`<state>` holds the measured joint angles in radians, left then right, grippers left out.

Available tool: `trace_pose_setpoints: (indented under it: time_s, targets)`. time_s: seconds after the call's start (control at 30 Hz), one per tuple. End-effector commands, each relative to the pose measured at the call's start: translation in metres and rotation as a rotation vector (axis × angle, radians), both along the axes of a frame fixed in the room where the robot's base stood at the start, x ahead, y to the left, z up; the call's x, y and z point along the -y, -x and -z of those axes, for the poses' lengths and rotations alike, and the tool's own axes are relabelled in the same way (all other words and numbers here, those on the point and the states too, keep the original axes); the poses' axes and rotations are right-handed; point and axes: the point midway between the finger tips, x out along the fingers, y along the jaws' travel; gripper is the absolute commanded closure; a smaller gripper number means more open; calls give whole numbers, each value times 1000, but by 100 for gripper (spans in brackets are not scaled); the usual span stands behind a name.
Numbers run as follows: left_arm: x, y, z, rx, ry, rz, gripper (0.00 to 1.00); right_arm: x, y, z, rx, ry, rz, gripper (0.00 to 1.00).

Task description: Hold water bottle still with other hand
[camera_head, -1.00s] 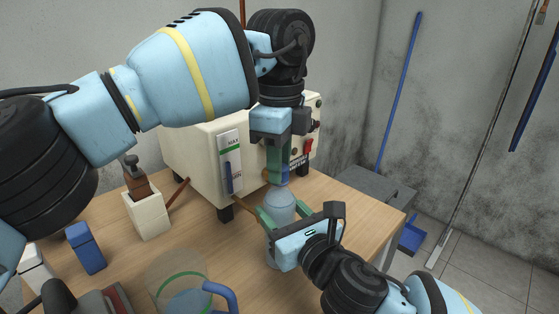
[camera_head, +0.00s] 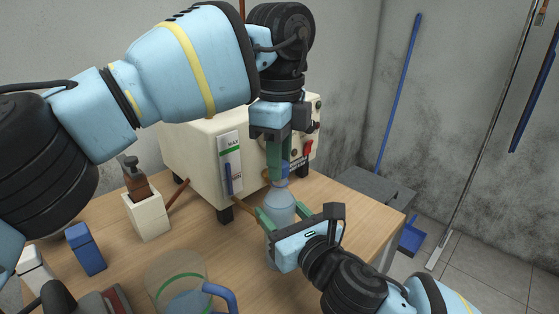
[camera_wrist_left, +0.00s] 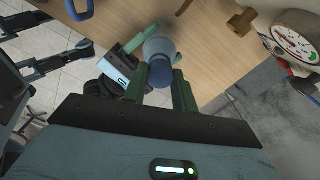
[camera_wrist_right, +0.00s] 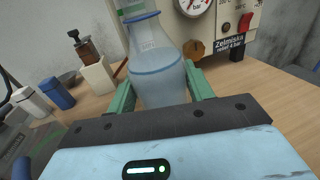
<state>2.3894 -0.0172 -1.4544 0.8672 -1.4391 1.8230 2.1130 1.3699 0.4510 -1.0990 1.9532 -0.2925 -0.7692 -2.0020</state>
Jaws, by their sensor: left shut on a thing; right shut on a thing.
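The water bottle (camera_head: 280,207) stands upright on the table's front right part, pale and translucent with a blue cap (camera_head: 281,172). My right gripper (camera_head: 281,222) is shut around its body from the front; the bottle's body also fills the middle of the right wrist view (camera_wrist_right: 160,80). My left gripper (camera_head: 278,168) comes down from above and is shut on the cap. In the left wrist view the cap (camera_wrist_left: 160,72) lies between the green fingers. The bottle's lower part is partly hidden by my right gripper.
A cream machine (camera_head: 200,155) with a gauge and red switch (camera_wrist_right: 245,21) stands just behind the bottle. A clear jug with a blue handle (camera_head: 222,293), a cream holder (camera_head: 149,215) and a blue container (camera_head: 86,250) stand to the left. The table's right side (camera_head: 355,215) is clear.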

Motion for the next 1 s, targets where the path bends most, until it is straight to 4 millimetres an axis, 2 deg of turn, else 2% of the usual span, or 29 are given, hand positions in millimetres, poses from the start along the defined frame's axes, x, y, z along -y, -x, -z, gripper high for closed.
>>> trace_pose_setpoints:
  time_s: [0.4, 0.77, 1.0]
  targets:
    - [0, 0, -12, -1, 1, 1, 100, 0, 0, 0, 0, 0, 0, 100]
    - [0, 0, -14, 0, 0, 0, 100, 0, 0, 0, -1, 0, 0, 100]
    - [0, 0, -39, 2, 1, -1, 100, 0, 0, 0, -1, 0, 0, 100]
